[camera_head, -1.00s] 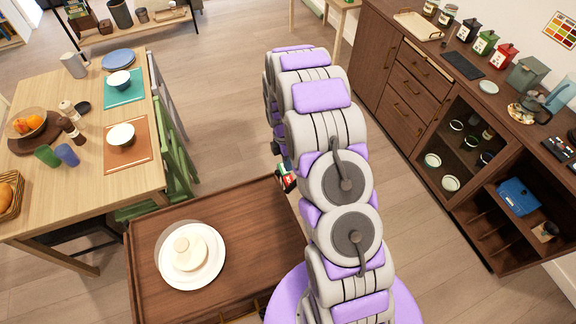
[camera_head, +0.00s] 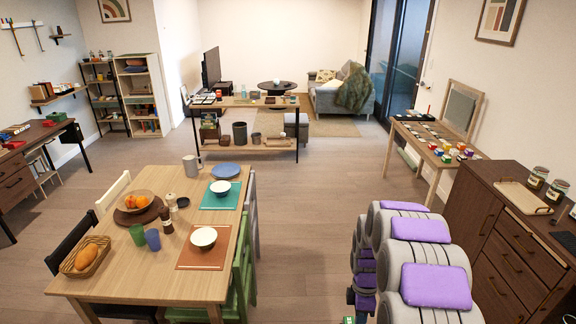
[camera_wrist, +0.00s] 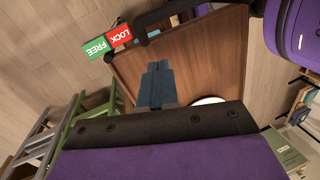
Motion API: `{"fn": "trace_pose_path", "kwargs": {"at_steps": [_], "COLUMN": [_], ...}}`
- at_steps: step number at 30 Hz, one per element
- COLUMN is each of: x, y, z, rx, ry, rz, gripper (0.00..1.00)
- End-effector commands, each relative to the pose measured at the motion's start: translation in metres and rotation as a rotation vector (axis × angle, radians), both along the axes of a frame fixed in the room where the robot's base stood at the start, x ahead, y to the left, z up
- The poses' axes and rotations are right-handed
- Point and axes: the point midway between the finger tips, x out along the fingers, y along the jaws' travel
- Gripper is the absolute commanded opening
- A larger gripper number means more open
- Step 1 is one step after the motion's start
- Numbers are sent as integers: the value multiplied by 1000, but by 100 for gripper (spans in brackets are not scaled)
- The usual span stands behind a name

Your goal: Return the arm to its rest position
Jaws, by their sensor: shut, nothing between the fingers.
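My arm (camera_head: 425,265), grey with purple pads, stands at the lower right of the head view, folded, and runs out of the bottom edge. My gripper's fingertips do not show clearly in the head view. In the wrist view my gripper (camera_wrist: 159,66) has its two blue-grey fingers together, with nothing held. It is above a brown wooden surface (camera_wrist: 215,50), and I cannot tell how high.
A white plate edge (camera_wrist: 207,101) shows beyond the gripper. A dark cabinet (camera_head: 500,255) stands at right. Floor between them is open.

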Motion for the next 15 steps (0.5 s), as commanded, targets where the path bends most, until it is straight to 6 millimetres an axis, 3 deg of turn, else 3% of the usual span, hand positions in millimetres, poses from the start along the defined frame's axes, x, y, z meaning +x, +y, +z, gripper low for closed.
{"fn": "trace_pose_path", "kwargs": {"at_steps": [6, 15], "x": [-32, -96], "y": [21, 46], "z": [58, 119], "rx": [-57, -128], "ry": [-24, -39], "rz": [-218, -524], "gripper": [0, 0]}}
